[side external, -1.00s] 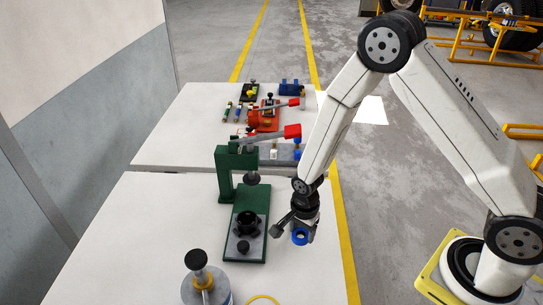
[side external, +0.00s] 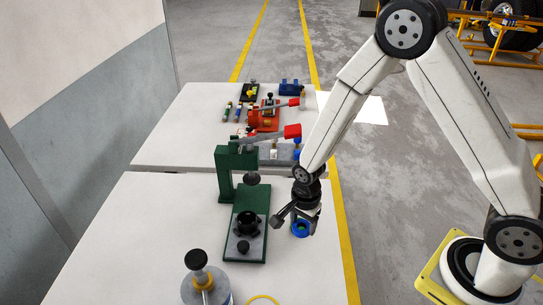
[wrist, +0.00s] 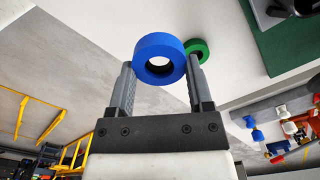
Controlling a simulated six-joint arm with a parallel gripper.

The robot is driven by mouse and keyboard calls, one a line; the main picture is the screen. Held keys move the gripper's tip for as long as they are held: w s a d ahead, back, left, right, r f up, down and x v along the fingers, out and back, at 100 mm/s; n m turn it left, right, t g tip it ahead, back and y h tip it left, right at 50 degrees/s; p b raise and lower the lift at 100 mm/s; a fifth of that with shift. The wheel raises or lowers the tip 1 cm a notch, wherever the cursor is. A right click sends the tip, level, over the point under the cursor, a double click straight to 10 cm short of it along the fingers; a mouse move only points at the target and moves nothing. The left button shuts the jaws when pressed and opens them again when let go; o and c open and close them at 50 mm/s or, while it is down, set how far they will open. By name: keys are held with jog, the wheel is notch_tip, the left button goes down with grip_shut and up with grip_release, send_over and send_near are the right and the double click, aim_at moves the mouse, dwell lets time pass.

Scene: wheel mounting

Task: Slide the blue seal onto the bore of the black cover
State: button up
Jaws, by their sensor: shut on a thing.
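The blue seal (wrist: 160,58) is a thick ring held between the two fingertips of my gripper (wrist: 160,72) in the wrist view. In the side external view the seal (side external: 298,233) hangs just above or near the right edge of the front table, and my gripper (side external: 303,222) points down. The black cover (side external: 247,223) sits on the green press's base, left of my gripper, with a gap between them. Its bore is too small to make out clearly.
A green ring (wrist: 198,47) shows just behind the blue seal; I cannot tell its exact height. The green press (side external: 225,172) has an upright column and a plunger above the cover. A grey can (side external: 207,290) stands at the front. The table's left part is clear.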

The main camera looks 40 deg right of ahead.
grip_shut()
jog(key=shift+w, duration=0.1)
jog(key=shift+w+a, duration=0.15)
jog(key=shift+w, duration=0.35)
jog(key=w+a+r, duration=0.1)
jog(key=w+a, duration=0.1)
jog(key=w, duration=0.5)
jog(key=w+a+r, duration=0.2)
jog(key=w+a, duration=0.1)
jog(key=w, duration=0.4)
jog(key=shift+a+r, duration=0.2)
jog(key=shift+a, duration=0.15)
